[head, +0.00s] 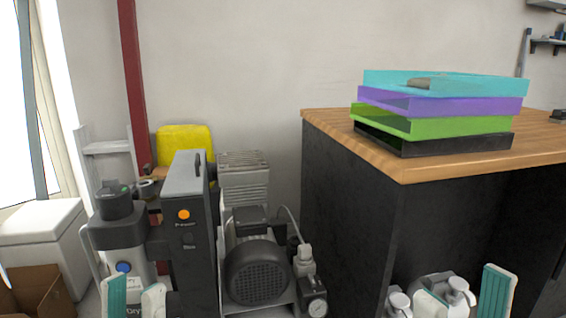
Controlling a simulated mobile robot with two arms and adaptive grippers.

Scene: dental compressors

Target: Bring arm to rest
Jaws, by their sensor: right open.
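My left gripper (134,299) is at the bottom left edge of the head view, in front of the compressor's dryer unit. Its two fingertips, white with a teal pad, stand apart, and I see nothing held between them. My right gripper (465,297) is at the bottom right, in front of the dark cabinet side. Its fingers are apart and empty. Most of both arms is below the frame. The dental compressor (258,272) stands on the left, with a grey control box (184,235) showing an orange button and a dryer canister (118,240).
A wood-topped black cabinet (345,190) fills the right side. Stacked teal, purple, green and black trays (435,127) stand on it, with a small object in the top one. A white bin (42,226), a cardboard box (38,292) and a yellow container (185,140) are at left.

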